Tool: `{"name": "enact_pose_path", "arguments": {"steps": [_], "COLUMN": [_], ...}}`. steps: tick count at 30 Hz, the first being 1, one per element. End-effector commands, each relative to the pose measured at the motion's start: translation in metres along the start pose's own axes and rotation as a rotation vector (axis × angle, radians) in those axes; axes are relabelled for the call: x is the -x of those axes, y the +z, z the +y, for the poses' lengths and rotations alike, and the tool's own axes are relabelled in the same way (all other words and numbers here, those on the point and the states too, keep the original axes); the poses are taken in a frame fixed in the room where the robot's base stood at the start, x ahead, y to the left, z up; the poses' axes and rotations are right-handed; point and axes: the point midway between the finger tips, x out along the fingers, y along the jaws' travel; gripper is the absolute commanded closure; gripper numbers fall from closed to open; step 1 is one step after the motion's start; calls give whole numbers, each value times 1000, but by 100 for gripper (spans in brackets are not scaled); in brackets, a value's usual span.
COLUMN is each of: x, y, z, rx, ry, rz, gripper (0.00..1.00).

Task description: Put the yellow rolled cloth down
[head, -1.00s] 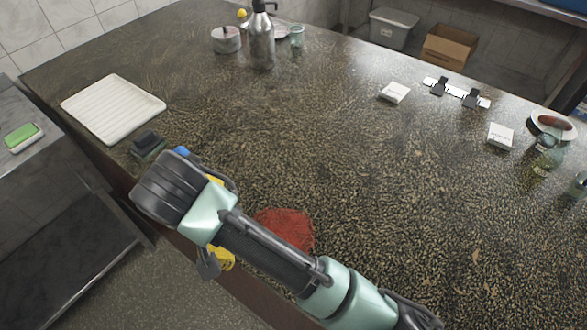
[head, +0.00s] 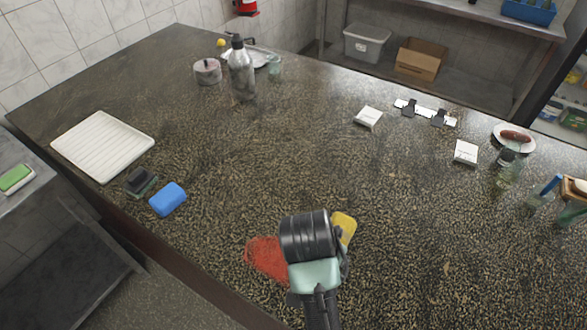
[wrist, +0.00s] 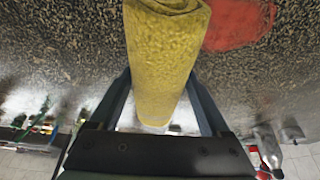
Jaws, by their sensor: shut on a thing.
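The yellow rolled cloth (wrist: 163,60) is between the two fingers of my gripper (wrist: 160,100) in the wrist view, and the gripper is shut on it. In the head view only a part of the yellow rolled cloth (head: 344,227) shows, to the right of my dark wrist. The fingers of my gripper are hidden there behind the wrist. The cloth is over the speckled dark counter (head: 280,150); I cannot tell whether it touches the surface. A red patch (head: 265,257) lies on the counter just left of my wrist; it also shows in the wrist view (wrist: 238,22).
A blue sponge-like block (head: 168,199), a dark block (head: 141,180) and a white ribbed tray (head: 103,146) are at the left. A metal bottle (head: 242,72) and a pot (head: 207,72) stand at the back. White boxes (head: 368,117) lie right. The counter's middle is clear.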

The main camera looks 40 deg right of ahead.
Motion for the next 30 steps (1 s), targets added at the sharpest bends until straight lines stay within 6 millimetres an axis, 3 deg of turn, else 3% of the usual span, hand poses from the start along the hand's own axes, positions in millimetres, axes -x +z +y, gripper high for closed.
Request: {"name": "enact_pose_path", "arguments": {"steps": [7, 19, 30], "x": [-41, -85, -92], "y": [18, 36, 38], "z": [3, 2, 2], "rx": [-5, -3, -3], "ry": [5, 4, 1], "rz": [-5, -3, 0], "gripper": [77, 77, 77]}}
